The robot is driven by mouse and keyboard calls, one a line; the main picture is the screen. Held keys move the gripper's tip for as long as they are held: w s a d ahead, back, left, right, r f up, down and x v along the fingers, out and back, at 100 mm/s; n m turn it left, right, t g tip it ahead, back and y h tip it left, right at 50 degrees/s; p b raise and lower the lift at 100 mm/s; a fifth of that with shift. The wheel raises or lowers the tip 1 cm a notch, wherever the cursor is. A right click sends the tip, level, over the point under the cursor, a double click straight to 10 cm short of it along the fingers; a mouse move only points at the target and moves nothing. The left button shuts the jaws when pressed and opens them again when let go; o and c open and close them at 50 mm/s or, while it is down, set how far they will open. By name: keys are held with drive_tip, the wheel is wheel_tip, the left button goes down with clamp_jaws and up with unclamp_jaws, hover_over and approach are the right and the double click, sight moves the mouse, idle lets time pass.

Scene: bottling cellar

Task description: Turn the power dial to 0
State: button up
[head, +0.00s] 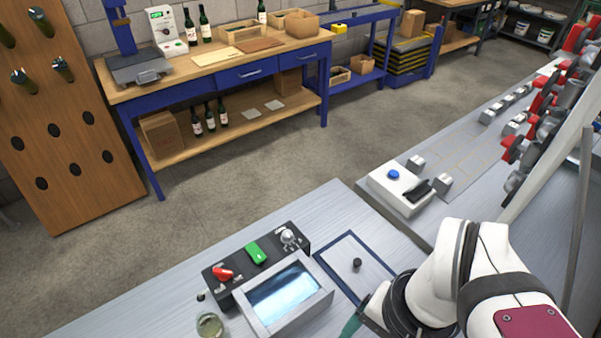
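A black control box (234,268) stands on the grey metal bench, behind a framed basin. It carries a red knob (223,273) at its left, a green rocker switch (255,252) in the middle and a silver dial (288,237) at its right. Small white marks sit around the dial; they are too small to read, so I cannot tell its setting or which control is labelled power. My gripper (351,327) shows only as a teal piece at the bottom edge, in front of the box and apart from it. Its fingertips are cut off by the picture edge.
The steel-framed basin (322,303) with bluish liquid lies between my gripper and the box. A blue-outlined plate with a black knob (357,263) is to its right. A glass (209,325) stands at left. A white box with a blue button (393,174) is farther right.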

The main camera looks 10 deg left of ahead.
drive_tip(key=w+a+r, duration=0.1)
drive_tip(key=w, duration=0.3)
drive_tip(key=w+a+r+m, duration=0.1)
drive_tip(key=w+a, duration=0.1)
drive_tip(key=w, duration=0.3)
drive_tip(key=w+a+r+m, duration=0.1)
drive_tip(key=w, duration=0.4)
drive_tip(key=shift+w+a+r+h, duration=0.2)
drive_tip(key=shift+a+r+h, duration=0.2)
drive_tip(key=shift+c, duration=0.7)
drive_tip(key=m, duration=0.4)
hover_over(287, 234)
wheel_tip(287, 234, down, 5)
drive_tip(key=shift+h, duration=0.4)
wheel_tip(287, 234, down, 14)
drive_tip(key=shift+r, duration=0.1)
drive_tip(key=shift+f, duration=0.55)
clamp_jaws()
